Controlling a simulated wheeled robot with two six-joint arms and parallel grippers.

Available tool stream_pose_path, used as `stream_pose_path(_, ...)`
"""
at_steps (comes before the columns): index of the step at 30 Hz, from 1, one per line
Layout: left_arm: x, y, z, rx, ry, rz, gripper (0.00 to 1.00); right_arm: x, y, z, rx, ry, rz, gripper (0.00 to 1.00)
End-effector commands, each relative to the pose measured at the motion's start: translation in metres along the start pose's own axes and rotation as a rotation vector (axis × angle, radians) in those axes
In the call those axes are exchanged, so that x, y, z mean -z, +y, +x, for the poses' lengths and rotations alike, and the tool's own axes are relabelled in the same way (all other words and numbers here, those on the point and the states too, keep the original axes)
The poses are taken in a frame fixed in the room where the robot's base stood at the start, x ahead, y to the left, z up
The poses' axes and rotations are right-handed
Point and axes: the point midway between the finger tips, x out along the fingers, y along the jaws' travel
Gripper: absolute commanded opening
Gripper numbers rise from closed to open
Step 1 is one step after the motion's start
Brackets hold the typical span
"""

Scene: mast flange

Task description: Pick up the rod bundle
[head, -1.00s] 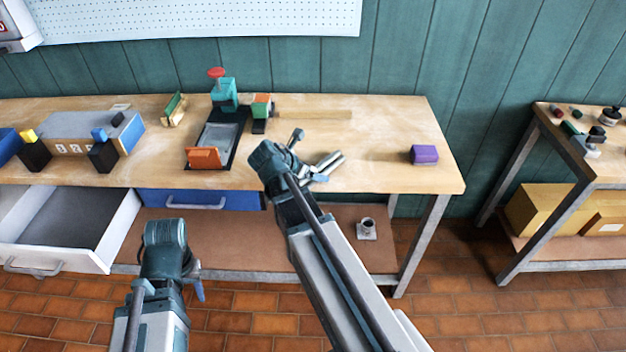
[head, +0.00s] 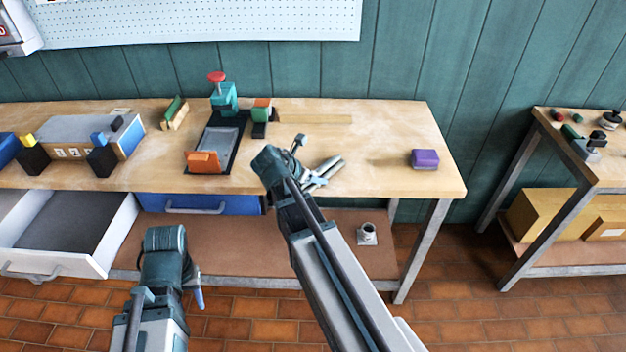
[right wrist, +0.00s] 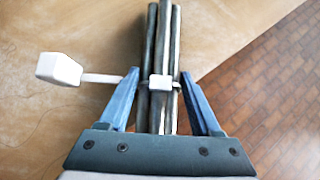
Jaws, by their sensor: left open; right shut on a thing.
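The rod bundle (right wrist: 163,50) is several dark grey rods side by side, bound by a pale band. In the right wrist view my right gripper (right wrist: 160,84) is shut on it around the band, with a blue finger on each side. In the head view the rods (head: 331,165) show past my right gripper (head: 314,181), near the bench's front edge. I cannot tell whether the bundle touches the bench top. My left gripper (head: 198,296) is open, low in front of the bench, mostly hidden by its own wrist.
The wooden bench (head: 385,165) is clear around a purple block (head: 424,159). A black-based fixture with an orange block (head: 203,161) stands left of my right arm. A white drawer (head: 90,262) is open at lower left. A pale block on a stem (right wrist: 60,69) sticks out beside the bundle.

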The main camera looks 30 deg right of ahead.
Motion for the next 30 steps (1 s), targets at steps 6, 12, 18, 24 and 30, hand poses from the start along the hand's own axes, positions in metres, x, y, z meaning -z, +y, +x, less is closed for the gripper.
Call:
stream_pose_path(6,0.000,0.000,0.000,0.000,0.000,0.000,0.47,0.000,0.000,0.000,0.000,-0.001,-0.001,0.00)
stream_pose_path(12,0.000,0.000,-0.004,0.000,0.000,0.000,0.47,-0.003,0.000,-0.003,0.000,-0.001,-0.001,0.00)
stream_pose_path(18,-0.001,-0.002,-0.019,0.000,0.000,0.000,0.47,-0.014,0.000,-0.014,0.000,-0.001,-0.001,0.00)
stream_pose_path(24,-0.002,-0.004,-0.041,0.000,0.000,0.000,0.47,-0.029,0.000,-0.029,0.000,-0.001,0.000,0.00)
stream_pose_path(30,-0.002,-0.004,-0.040,0.000,0.000,0.000,0.47,0.000,-0.009,-0.057,-0.004,-0.002,-0.004,0.00)
